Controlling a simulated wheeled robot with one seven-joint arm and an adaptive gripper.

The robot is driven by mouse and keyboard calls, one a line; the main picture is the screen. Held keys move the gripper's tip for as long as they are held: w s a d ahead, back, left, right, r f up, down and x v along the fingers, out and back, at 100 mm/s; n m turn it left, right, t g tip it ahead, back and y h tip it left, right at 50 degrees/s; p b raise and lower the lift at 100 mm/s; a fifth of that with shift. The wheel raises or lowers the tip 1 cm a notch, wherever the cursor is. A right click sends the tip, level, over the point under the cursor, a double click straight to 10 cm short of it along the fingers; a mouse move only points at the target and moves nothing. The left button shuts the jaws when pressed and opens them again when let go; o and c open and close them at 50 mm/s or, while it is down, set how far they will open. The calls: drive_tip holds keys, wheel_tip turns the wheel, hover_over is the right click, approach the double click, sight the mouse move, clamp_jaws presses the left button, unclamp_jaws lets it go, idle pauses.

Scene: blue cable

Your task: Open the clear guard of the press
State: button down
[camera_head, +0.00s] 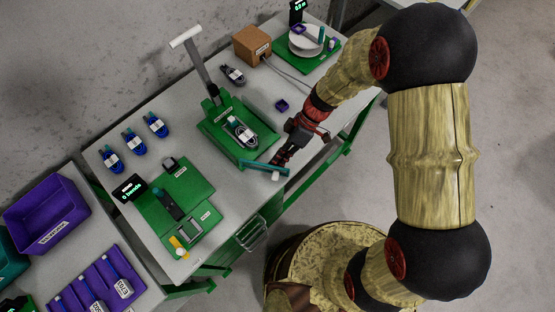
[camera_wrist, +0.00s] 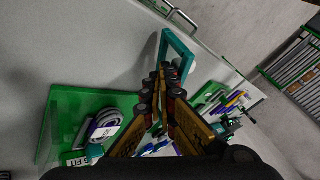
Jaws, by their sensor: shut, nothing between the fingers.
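The press stands mid-table on a green base (camera_head: 215,143), with a grey column and a long lever with a pale handle (camera_head: 186,38). A coiled cable with a white label (camera_head: 242,132) lies on the base; a coil (camera_wrist: 104,123) also shows in the wrist view. A teal bar (camera_head: 265,170), probably the guard's edge, is at the base's front; a teal frame (camera_wrist: 181,42) shows beyond my fingers in the wrist view. Clear panels are hard to make out. My gripper (camera_head: 279,161) is shut and empty, tips close to the teal bar; I cannot tell whether they touch.
A green fixture (camera_head: 183,187) with a small display stands at the table's front left. Several blue cables (camera_head: 133,142) lie at the left. A brown box (camera_head: 252,45) and a plate (camera_head: 305,40) are at the back. A purple bin (camera_head: 45,212) sits on the side table.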

sight(272, 179)
drive_tip(key=s+m+b, duration=0.1)
drive_tip(key=s+m+t+b, duration=0.1)
drive_tip(key=s+m+t+y+b, duration=0.1)
drive_tip(key=s, duration=0.1)
drive_tip(key=shift+a+f+m+b, duration=0.1)
drive_tip(key=shift+a+m+b, duration=0.2)
drive_tip(key=shift+b, duration=0.1)
drive_tip(key=shift+s, duration=0.25)
drive_tip(key=shift+s+a+b, duration=0.3)
drive_tip(key=shift+s+b, duration=0.35)
drive_tip(key=shift+b, duration=0.15)
